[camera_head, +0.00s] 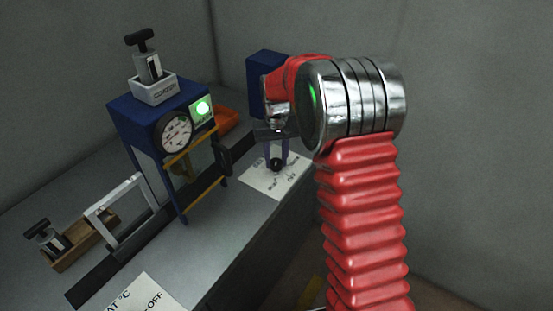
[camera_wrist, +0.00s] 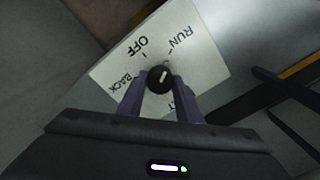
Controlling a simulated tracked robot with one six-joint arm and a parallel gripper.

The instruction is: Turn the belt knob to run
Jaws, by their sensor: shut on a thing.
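The belt knob (camera_wrist: 160,79) is round and black with a short white line. It stands on a white label plate (camera_wrist: 205,78) marked OFF, RUN and BACK. In the wrist view the white line leans up and slightly right, towards the RUN side. I cannot tell whether it lines up exactly with the RUN mark. My gripper (camera_wrist: 159,88) has its two purple fingers shut on the knob, one on each side. In the head view the knob (camera_head: 276,165) shows between the fingers, and the plate (camera_head: 262,183) lies on the grey bench.
A blue machine (camera_head: 146,137) with a gauge and lit green lamp stands left of my gripper. A dark belt (camera_head: 120,255) runs through it. A white frame (camera_head: 119,205) and wooden block (camera_head: 72,246) stand nearer. Another label plate (camera_head: 143,297) lies in front.

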